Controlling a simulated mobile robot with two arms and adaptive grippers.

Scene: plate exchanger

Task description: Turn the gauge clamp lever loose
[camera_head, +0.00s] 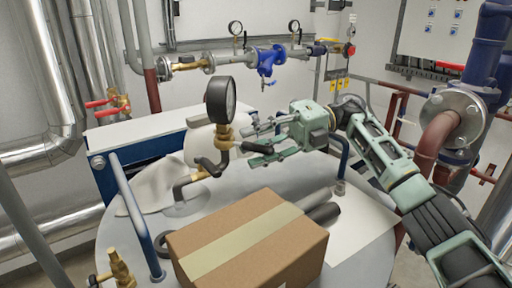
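The pressure gauge (221,99) has a black round case and stands upright on a brass fitting (224,135) above the tank top. A short black lever (257,147) sticks out to the right from this fitting. A second dark handle (208,166) sits lower, near the brass elbow of the pipe. My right gripper (257,144) comes in from the right, its fingers pointing left toward the fitting. The fingers look apart, one above and one below the black lever's end. Contact with the lever cannot be made out. My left gripper is not in view.
A cardboard box (246,240) lies on the round grey tank top (136,232) in front of the gauge. A blue rail (133,208) rises at left. A brass valve (120,268) stands at the lower left. Pipes with a blue valve (267,58) run along the back wall.

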